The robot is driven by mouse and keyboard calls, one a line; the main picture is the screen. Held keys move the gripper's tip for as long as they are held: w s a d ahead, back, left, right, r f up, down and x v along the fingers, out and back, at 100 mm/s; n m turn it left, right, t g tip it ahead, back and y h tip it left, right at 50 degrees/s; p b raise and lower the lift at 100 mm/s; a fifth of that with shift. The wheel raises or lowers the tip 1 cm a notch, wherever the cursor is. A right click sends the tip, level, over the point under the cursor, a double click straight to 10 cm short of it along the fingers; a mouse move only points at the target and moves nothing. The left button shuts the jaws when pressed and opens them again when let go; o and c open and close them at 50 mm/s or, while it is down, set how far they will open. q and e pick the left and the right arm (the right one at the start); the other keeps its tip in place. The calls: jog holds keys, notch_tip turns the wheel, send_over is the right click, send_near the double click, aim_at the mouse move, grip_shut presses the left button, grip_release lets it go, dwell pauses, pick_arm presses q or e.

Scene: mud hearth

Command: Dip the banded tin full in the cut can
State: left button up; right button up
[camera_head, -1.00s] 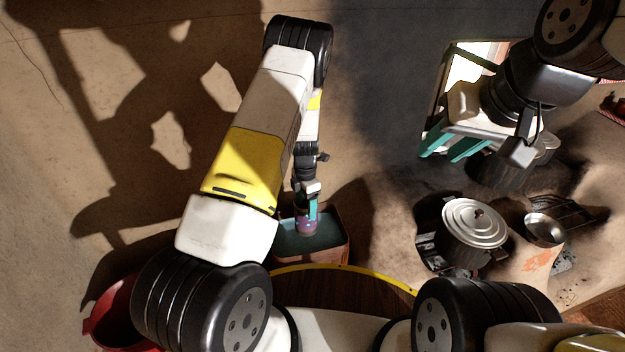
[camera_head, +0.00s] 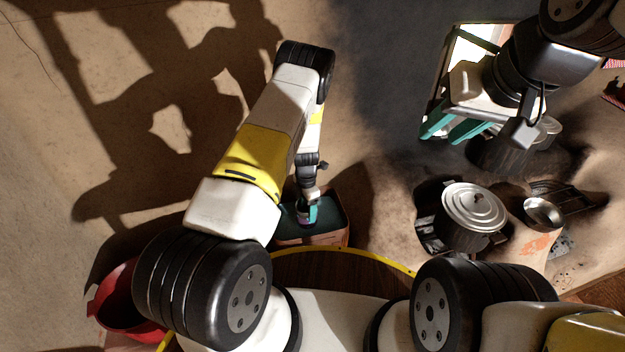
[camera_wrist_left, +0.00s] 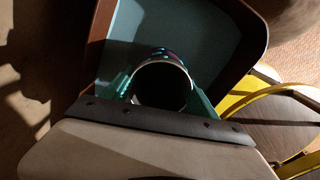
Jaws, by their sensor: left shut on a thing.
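The banded tin (camera_head: 305,216), purple and teal, is between the fingers of my left gripper (camera_head: 307,210). In the left wrist view the tin (camera_wrist_left: 162,57) shows its round rim and dark inside, with the teal fingers (camera_wrist_left: 160,95) closed on both sides. The cut can (camera_head: 325,240) is a rectangular brown-walled container with dark teal contents. The tin is over or inside its opening; how deep it sits I cannot tell. The can's wall (camera_wrist_left: 100,35) also shows in the wrist view. My right gripper (camera_head: 455,128) has its teal fingers apart and empty, at the upper right.
A lidded pot (camera_head: 472,208) stands on the mud hearth at right, with a small metal bowl (camera_head: 542,213) beside it. A red basin (camera_head: 120,305) is at lower left. A dark pot (camera_head: 505,158) stands under my right arm. Bare floor lies left of the can.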

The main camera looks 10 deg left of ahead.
pick_arm(q)
jog(key=shift+f, duration=5.2)
jog(key=shift+w+r, duration=0.1)
jog(key=shift+r, duration=0.05)
